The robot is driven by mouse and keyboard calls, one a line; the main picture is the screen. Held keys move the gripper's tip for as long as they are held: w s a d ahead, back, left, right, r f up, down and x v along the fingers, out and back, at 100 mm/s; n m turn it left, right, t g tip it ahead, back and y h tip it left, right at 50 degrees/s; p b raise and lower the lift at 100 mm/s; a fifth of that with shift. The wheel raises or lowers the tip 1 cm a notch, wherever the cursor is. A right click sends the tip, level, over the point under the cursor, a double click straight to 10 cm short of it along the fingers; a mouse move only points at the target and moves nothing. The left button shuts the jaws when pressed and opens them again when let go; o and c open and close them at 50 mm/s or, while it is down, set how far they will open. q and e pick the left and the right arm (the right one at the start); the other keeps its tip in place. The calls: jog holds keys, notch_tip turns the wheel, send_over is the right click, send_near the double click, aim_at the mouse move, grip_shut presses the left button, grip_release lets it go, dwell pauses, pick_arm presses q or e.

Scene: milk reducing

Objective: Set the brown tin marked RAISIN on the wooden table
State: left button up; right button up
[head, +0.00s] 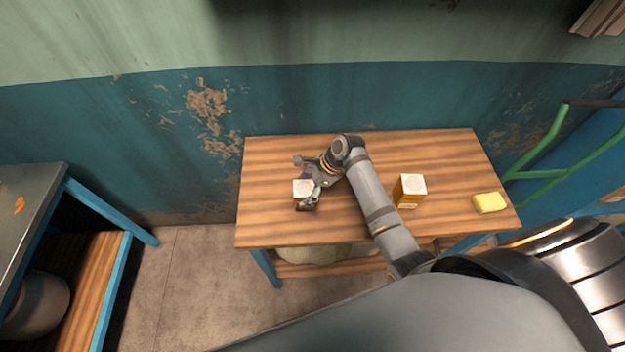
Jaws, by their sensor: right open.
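The wooden table (275,222) stands against the wall. A small thing with a pale square top (303,188) is on its left part, between the open fingers of my right gripper (303,183); its sides are mostly hidden and I can read no mark on it. An orange-brown box-shaped container with a white top (410,190) stands upright on the table, right of my right forearm. Its lettering is too small to read, so I cannot tell which one is the RAISIN tin. My left gripper is not in view.
A yellow sponge-like block (490,203) lies near the table's right edge. A metal-topped bench (28,205) with blue legs stands at the left. A green rail (545,150) is at the right. The table's back and front left are clear.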

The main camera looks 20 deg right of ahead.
jog(key=v, duration=0.8)
jog(key=shift+r+b, duration=0.3)
jog(key=shift+b, duration=0.05)
jog(key=shift+d, duration=0.2)
